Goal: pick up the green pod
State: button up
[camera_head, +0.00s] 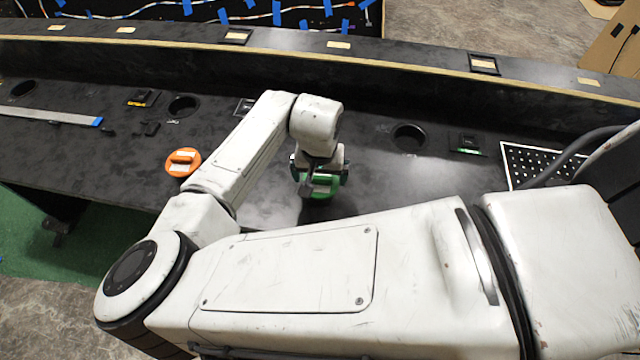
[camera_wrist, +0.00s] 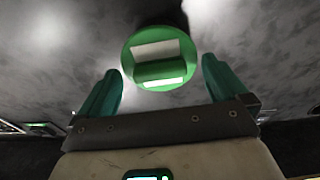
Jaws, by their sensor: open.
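The green pod (camera_wrist: 160,40) is a round green disc with a raised bar and pale labels. In the wrist view it lies just beyond and between the fingertips of my gripper (camera_wrist: 158,75), whose two teal fingers stand apart on either side. In the head view the pod (camera_head: 321,188) shows partly beneath my gripper (camera_head: 318,178), on the black console near its front edge. My wrist hides part of it. Contact between fingers and pod does not show.
An orange pod (camera_head: 183,161) lies on the console (camera_head: 240,205) to the left. Round holes (camera_head: 408,137) and small dark fittings (camera_head: 467,145) line the back of the surface. A white-dotted black panel (camera_head: 535,163) is at the right. A raised ledge (camera_head: 330,92) runs behind.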

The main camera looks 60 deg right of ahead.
jog(key=shift+d+f, duration=0.1)
jog(key=shift+f, duration=0.7)
jog(key=shift+c, duration=0.2)
jog(key=c, duration=0.6)
jog(key=shift+o, duration=0.2)
jog(key=shift+r, duration=0.1)
